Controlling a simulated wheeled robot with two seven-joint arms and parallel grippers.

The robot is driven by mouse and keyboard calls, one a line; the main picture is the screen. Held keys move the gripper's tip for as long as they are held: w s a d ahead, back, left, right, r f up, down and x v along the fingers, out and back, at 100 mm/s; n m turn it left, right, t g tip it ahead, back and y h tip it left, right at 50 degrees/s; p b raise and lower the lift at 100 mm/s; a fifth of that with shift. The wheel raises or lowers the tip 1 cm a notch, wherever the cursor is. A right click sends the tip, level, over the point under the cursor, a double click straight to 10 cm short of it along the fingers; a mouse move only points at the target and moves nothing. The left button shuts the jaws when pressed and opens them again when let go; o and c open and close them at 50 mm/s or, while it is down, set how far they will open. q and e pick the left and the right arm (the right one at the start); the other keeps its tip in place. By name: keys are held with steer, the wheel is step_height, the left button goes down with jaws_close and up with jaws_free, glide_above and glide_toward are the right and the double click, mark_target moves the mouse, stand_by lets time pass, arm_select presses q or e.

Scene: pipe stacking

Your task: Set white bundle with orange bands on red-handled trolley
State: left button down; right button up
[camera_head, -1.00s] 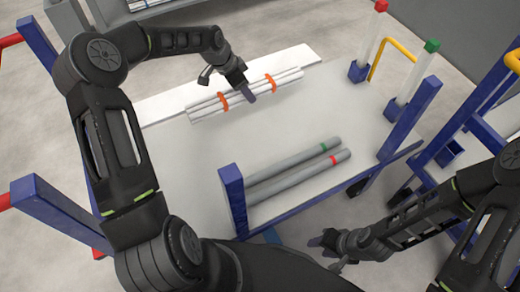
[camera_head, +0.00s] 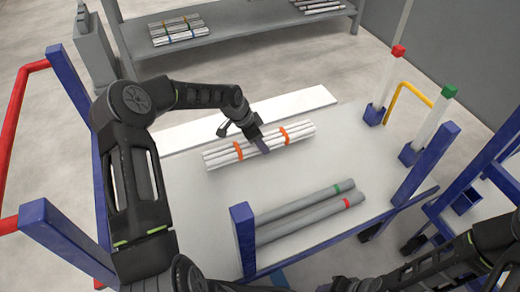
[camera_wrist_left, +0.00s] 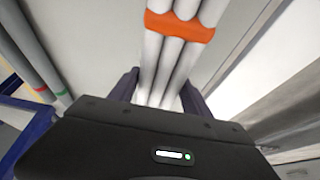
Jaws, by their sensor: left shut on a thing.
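The white bundle with orange bands (camera_head: 222,156) lies level over the pale deck of the red-handled trolley (camera_head: 200,215); I cannot tell whether it touches the deck. My left gripper (camera_head: 258,143) is shut around its middle, between the two orange bands. In the left wrist view, the white pipes (camera_wrist_left: 170,65) pass between both fingers, with one orange band ahead. The red handle (camera_head: 12,125) is at the left edge. My right gripper (camera_head: 335,286) is partly in view at the bottom edge; its jaws are unclear.
Grey pipes with a green band (camera_head: 300,203) and a red band (camera_head: 305,222) lie along the near deck. Blue posts (camera_head: 243,240) stand at its corners. A white board (camera_head: 300,103) lies behind the bundle. A shelf (camera_head: 230,42) holds other bundles. A yellow handle (camera_head: 408,90) is at right.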

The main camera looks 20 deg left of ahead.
arm_select(q)
steer(key=shift+f+b, duration=0.3)
steer(key=shift+f, duration=1.5)
steer(key=shift+f, duration=0.1)
steer(key=shift+c, duration=2.4)
jaws_free()
steer(key=shift+r, duration=0.2)
steer(key=p+v, duration=0.2)
steer(key=v, duration=1)
steer(key=shift+f, duration=0.1)
